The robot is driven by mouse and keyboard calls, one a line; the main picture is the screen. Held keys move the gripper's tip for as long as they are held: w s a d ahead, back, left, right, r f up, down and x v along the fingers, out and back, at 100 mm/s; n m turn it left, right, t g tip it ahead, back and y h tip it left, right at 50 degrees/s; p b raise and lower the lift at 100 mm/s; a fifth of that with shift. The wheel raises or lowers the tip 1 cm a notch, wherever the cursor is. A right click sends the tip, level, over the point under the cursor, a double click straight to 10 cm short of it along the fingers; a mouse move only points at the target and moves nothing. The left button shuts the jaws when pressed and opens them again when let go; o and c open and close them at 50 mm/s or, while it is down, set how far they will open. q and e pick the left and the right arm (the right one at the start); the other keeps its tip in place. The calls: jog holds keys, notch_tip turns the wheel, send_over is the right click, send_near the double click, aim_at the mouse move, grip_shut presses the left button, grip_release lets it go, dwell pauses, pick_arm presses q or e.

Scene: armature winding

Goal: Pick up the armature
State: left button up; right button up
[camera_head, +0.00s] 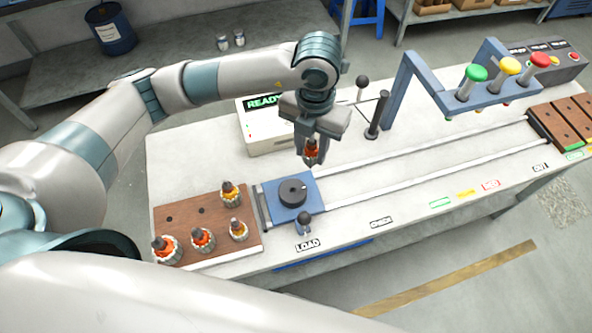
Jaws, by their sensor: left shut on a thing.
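My left gripper (312,140) is shut on an armature (311,155) with orange-red windings. It holds the armature above the bench, behind and slightly right of the blue load fixture (318,190) with its black round seat (292,193). Several more armatures stand upright in the brown wooden tray (185,219) at the front left, one of them an orange-yellow one (230,194) at its back. Empty holes show in the tray's back left. My right gripper is not in view; a pale arm link of mine crosses the bottom.
A white box marked READY (270,146) stands behind the held armature. Two rails (440,168) run right towards brown trays (565,125).

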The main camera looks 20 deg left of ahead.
pick_arm(q)
jog(key=w+d+r+b, duration=0.2)
jog(key=w+d+r, duration=0.1)
jog(key=w+r, duration=0.1)
jog(key=shift+w+d, duration=0.25)
jog(key=shift+w, duration=0.4)
jog(key=shift+f, duration=0.1)
jog(key=s+a+m, duration=0.2)
jog(key=a+m, duration=0.2)
jog(key=m, duration=0.7)
jog(key=s+a+m+b, duration=0.1)
jog(key=s+a+m, duration=0.2)
jog(key=m, duration=0.8)
jog(key=s+a+f+m, duration=0.1)
jog(key=s+a+m, duration=0.1)
jog(key=a+m, duration=0.5)
jog(key=m, duration=0.4)
jog(key=shift+s+a+m, duration=0.2)
jog(key=shift+m, duration=0.2)
jog(key=shift+a, duration=0.1)
